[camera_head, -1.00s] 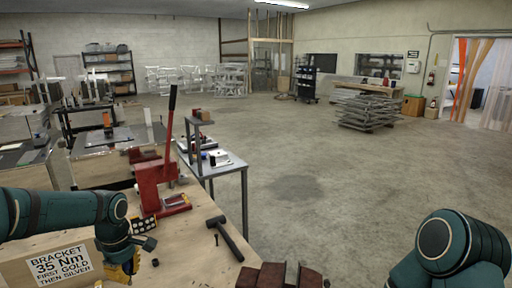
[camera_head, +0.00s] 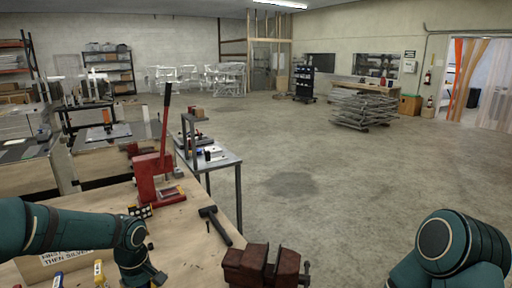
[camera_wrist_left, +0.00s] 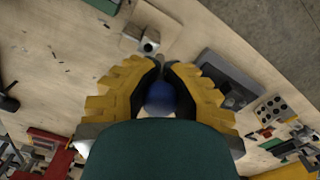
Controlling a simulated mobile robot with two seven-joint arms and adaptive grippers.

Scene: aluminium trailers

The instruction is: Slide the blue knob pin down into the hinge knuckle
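The blue knob (camera_wrist_left: 160,97) of the pin shows in the left wrist view between the yellow fingers of my left gripper (camera_wrist_left: 161,66). The dark finger pads press close on both sides of it, and the gripper looks shut on it. The pin's shank is hidden under the knob. A pale metal block with a dark round part (camera_wrist_left: 148,46) lies on the bench just beyond the fingertips. I cannot tell whether it is the hinge knuckle. In the head view my left wrist is low at the left and its fingers are not visible. My right gripper is out of view.
The wooden bench (camera_head: 182,240) carries a red press (camera_head: 152,175), a black hammer (camera_head: 216,226) and a dark red vise (camera_head: 262,266). A grey notched block (camera_wrist_left: 228,80) lies right of the fingers in the wrist view. A grey side table (camera_head: 228,160) stands behind the bench.

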